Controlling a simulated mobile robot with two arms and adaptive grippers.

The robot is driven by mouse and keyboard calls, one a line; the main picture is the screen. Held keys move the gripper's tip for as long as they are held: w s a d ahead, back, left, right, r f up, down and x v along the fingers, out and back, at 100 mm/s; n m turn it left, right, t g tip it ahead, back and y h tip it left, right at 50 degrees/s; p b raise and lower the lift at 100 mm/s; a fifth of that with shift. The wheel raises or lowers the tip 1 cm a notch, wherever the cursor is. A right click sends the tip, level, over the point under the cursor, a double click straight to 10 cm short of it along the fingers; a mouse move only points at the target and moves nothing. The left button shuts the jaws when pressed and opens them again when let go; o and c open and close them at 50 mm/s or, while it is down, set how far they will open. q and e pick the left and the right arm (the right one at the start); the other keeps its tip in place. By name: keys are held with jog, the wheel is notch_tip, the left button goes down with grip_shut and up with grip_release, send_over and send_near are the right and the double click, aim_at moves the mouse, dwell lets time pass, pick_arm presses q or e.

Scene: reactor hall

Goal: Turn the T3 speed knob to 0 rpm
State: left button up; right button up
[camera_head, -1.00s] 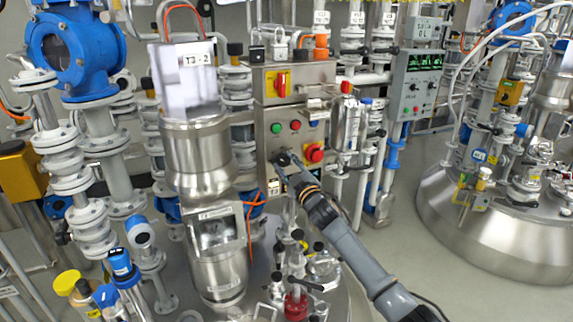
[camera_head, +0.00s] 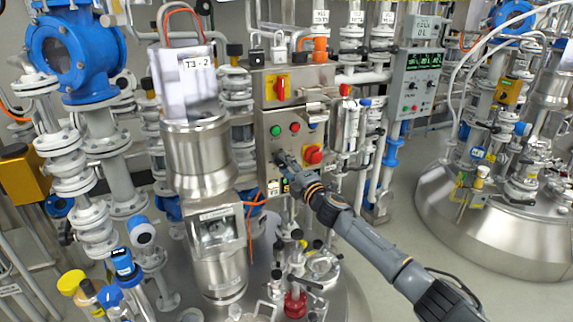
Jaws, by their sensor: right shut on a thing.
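The T3 control box (camera_head: 264,122) is a steel panel in the middle of the view. It carries a green button (camera_head: 276,130), a red button (camera_head: 295,127) and a red emergency stop on a yellow ring (camera_head: 313,154). My right gripper (camera_head: 281,157) reaches in from the lower right and is at the panel, left of the emergency stop. It is shut on what looks like the speed knob, which the fingers hide. My left gripper is not in view.
A red and yellow main switch (camera_head: 281,88) sits above the buttons. Glass fittings and a red-capped part (camera_head: 295,304) stand below. Another steel reactor (camera_head: 490,230) is at the right, with open floor between.

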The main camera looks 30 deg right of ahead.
jog(key=n+p, duration=0.2)
jog(key=n, duration=0.4)
jog(key=shift+g, duration=0.4)
dwell(0.3)
jog(key=o, duration=1.2)
jog(key=shift+c, duration=0.2)
jog(key=shift+s, duration=0.15)
jog(key=s, duration=1.1)
jog(key=shift+s+d, duration=0.35)
jog(key=shift+d, duration=0.1)
jog(key=shift+f, duration=0.15)
